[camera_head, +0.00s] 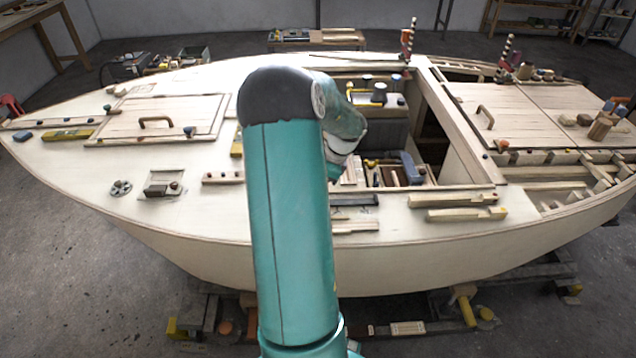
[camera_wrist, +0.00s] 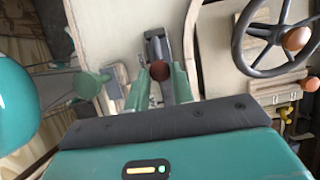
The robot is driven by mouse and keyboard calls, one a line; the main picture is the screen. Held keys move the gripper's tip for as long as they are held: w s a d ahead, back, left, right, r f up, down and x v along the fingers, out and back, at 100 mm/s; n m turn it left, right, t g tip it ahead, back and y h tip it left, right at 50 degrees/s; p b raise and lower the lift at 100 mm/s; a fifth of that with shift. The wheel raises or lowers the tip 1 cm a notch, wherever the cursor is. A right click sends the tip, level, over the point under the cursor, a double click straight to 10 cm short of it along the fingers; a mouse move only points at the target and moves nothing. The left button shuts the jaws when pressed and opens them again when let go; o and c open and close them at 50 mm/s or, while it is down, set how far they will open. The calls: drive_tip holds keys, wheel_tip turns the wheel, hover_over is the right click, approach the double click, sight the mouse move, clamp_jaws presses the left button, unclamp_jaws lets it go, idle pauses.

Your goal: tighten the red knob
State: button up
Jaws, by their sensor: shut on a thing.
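In the wrist view, a dark red knob (camera_wrist: 159,70) sits between the two green fingers of my gripper (camera_wrist: 158,77). The fingers are shut on it, one on each side. A dark grey fitting (camera_wrist: 155,47) shows just behind the knob, against a pale wooden panel. In the head view my teal arm reaches over the boat's deck, and my gripper and this knob are hidden behind the arm.
A dark steering wheel (camera_wrist: 272,38) with an orange-brown ball (camera_wrist: 297,38) is at the right of the wrist view. A yellow fitting (camera_wrist: 288,116) is below it. The plywood hull (camera_head: 150,218) has an open cockpit, and loose wood strips (camera_head: 458,214) lie on deck.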

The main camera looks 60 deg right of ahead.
drive_tip(key=shift+d+r, duration=0.15)
drive_tip(key=shift+r, duration=0.05)
drive_tip(key=o, duration=1)
drive_tip(key=shift+f, duration=0.1)
drive_tip(key=v, duration=1.3)
drive_tip(key=shift+r, duration=0.45)
drive_tip(key=shift+s, duration=0.1)
